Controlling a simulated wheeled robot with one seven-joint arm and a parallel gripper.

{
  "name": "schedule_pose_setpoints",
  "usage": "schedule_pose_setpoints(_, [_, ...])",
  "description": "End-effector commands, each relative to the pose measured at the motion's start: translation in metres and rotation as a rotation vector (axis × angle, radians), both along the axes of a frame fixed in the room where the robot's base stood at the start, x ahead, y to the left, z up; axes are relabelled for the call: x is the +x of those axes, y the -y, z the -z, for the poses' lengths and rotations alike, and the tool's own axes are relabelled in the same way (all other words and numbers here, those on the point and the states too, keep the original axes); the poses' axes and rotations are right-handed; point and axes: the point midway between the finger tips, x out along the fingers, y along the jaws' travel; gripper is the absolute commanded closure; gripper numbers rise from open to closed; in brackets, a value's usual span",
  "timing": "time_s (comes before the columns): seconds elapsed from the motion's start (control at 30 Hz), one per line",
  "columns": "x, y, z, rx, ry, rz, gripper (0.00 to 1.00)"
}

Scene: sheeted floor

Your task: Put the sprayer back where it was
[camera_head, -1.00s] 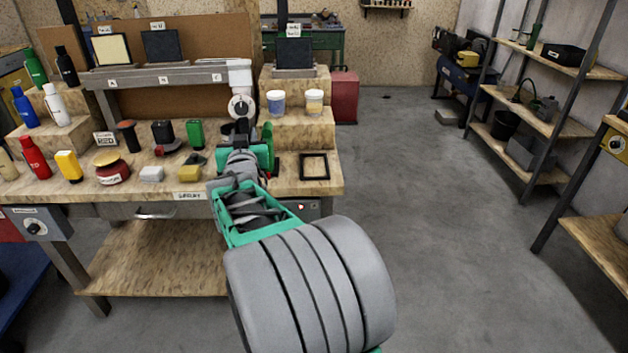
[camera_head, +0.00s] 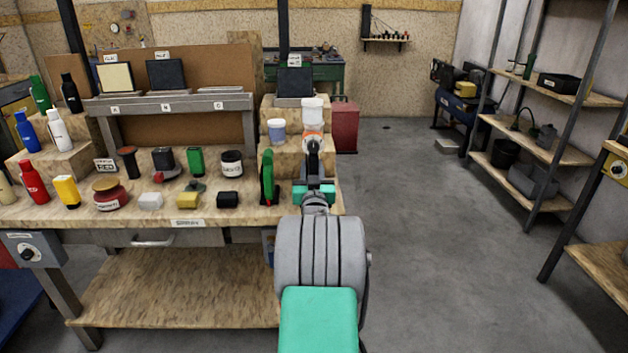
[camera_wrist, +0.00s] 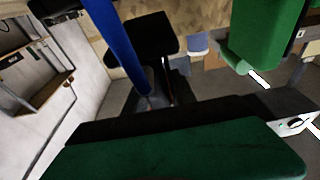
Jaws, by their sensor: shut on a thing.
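A dark green body with a rounded end, which looks to be the sprayer (camera_wrist: 180,152), fills the bottom of the wrist view, very near the camera. My gripper (camera_wrist: 190,116) is shut on it; a black edge runs along its upper side, and the fingertips are not clearly seen. In the head view my arm reaches out over the right end of the workbench, and its links hide the grip. A tall dark green item with a black part (camera_head: 267,178) stands on the bench just left of my arm; I cannot tell what it is.
The workbench (camera_head: 120,212) is crowded with bottles and jars on its left and middle. A white tub (camera_head: 276,130) stands on a wooden step beside my arm. A red cabinet (camera_head: 345,126) is behind. The floor right of the bench is clear, with shelves (camera_head: 545,150) beyond.

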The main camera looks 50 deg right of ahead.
Motion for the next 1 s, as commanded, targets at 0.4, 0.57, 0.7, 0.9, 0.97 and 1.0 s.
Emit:
schedule_pose_setpoints(0.4, [-0.001, 0.009, 0.036, -0.008, 0.006, 0.000, 0.82])
schedule_pose_setpoints(0.57, [-0.001, 0.008, 0.041, 0.001, -0.001, 0.000, 0.65])
schedule_pose_setpoints(0.7, [-0.001, 0.008, 0.041, 0.000, 0.000, 0.000, 0.53])
schedule_pose_setpoints(0.9, [-0.001, 0.008, 0.040, -0.001, 0.000, 0.000, 0.46])
schedule_pose_setpoints(0.97, [-0.001, 0.008, 0.040, -0.001, 0.000, 0.000, 0.46])
schedule_pose_setpoints(1.0, [-0.001, 0.008, 0.040, -0.001, 0.000, 0.000, 0.46])
